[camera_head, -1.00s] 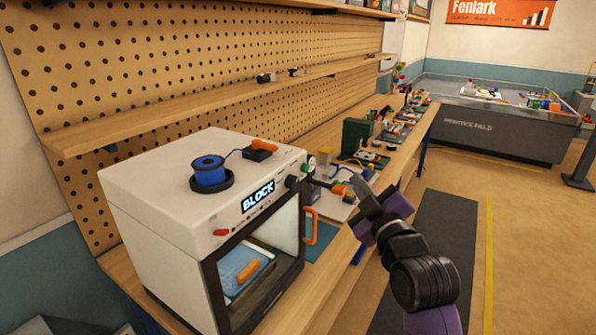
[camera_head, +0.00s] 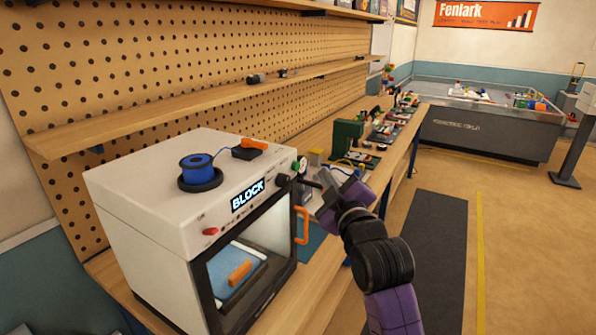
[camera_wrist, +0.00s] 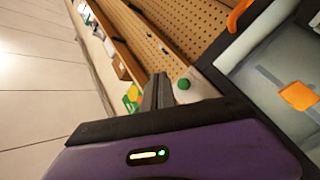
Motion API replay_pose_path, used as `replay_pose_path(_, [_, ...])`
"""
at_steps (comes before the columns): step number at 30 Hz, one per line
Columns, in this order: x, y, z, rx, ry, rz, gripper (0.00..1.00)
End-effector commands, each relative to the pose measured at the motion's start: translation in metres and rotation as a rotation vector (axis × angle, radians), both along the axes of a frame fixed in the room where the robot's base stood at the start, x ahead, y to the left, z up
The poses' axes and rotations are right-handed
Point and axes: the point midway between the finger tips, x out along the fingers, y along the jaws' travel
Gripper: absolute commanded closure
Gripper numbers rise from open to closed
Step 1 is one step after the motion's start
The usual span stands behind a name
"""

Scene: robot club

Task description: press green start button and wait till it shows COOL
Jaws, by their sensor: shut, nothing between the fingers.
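The white machine (camera_head: 150,220) stands on the bench at left, and its display (camera_head: 248,195) reads BLOCK. The green button (camera_head: 295,167) is at the right end of its front panel, beside a dark knob (camera_head: 283,181). The green button also shows in the wrist view (camera_wrist: 183,84), just right of my fingers. My gripper (camera_head: 326,198) is shut and empty, in front of the panel's right end and a little right of the button. Its fingers (camera_wrist: 158,78) are together and appear apart from the button. A red button (camera_head: 210,231) sits at the panel's left.
An orange handle (camera_head: 302,225) sticks out from the machine's front, below my gripper. A blue spool (camera_head: 201,168) sits on top. Inside the lit chamber lies a blue item with an orange grip (camera_head: 240,272). A shelf (camera_head: 190,112) runs above the bench.

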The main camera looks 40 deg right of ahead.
Motion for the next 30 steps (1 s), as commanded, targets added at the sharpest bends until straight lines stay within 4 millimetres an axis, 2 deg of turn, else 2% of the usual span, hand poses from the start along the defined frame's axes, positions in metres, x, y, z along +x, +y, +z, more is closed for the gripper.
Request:
replay_pose_path(6, [0.023,0.009,0.000,0.001,0.000,0.001,1.00])
replay_pose_path(11, [0.032,0.012,0.001,-0.001,-0.001,0.000,1.00])
replay_pose_path(30, [0.034,0.013,0.000,0.000,-0.001,-0.001,1.00])
